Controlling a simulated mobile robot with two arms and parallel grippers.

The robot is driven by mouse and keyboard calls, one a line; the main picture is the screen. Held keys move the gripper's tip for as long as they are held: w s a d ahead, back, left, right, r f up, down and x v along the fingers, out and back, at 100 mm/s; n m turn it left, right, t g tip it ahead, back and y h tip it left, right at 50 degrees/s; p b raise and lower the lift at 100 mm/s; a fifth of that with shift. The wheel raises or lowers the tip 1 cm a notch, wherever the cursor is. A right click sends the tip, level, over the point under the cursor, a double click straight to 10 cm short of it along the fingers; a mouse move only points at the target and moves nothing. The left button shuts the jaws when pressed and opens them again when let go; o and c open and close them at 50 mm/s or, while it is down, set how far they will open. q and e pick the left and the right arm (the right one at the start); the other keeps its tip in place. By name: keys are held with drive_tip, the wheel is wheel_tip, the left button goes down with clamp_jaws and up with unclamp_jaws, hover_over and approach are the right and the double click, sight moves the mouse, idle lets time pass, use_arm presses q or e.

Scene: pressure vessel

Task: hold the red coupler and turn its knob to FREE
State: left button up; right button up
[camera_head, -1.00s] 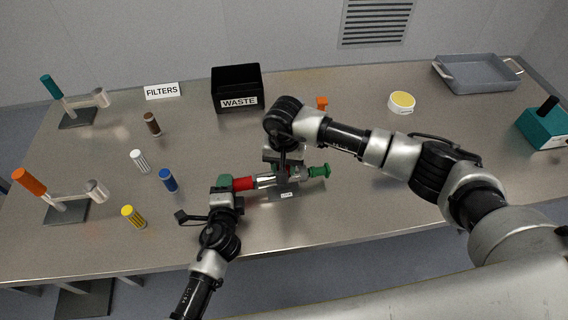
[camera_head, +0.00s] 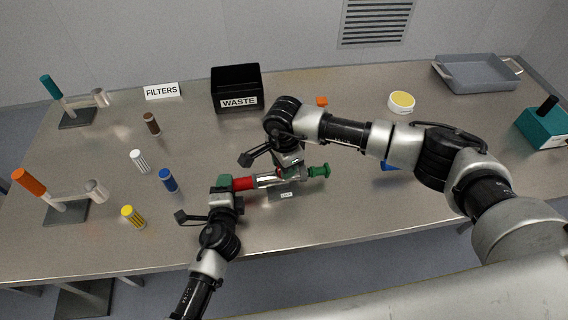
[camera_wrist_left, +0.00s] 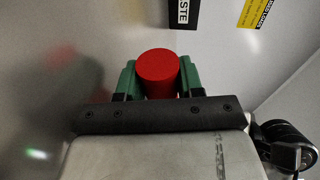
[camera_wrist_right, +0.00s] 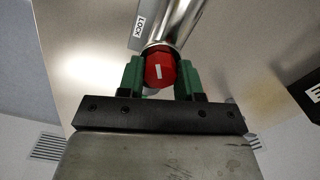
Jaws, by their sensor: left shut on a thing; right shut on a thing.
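The red coupler (camera_head: 245,183) lies level at the left end of a shiny metal cylinder (camera_head: 266,180). My left gripper (camera_head: 228,183) is shut on it. The left wrist view shows the coupler's round red end (camera_wrist_left: 158,70) between the green fingers. My right gripper (camera_wrist_right: 160,78) points down and is shut on the red knob (camera_wrist_right: 159,70), which has a short white mark. A LOCK label (camera_wrist_right: 139,27) is beside the metal cylinder. No FREE label is readable. In the head view my right wrist hides most of the knob.
A black WASTE bin (camera_head: 237,82), a FILTERS sign (camera_head: 162,91), several coloured cylinders and two stands are on the table (camera_head: 200,130). A blue thing (camera_head: 390,165) shows partly under my right arm.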

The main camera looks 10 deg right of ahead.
drive_tip(key=m, duration=1.4)
drive_tip(key=shift+m, duration=0.3)
drive_tip(key=m, duration=0.4)
drive_tip(key=shift+m, duration=2.6)
drive_tip(key=o, duration=0.9)
drive_tip(key=shift+o, duration=0.2)
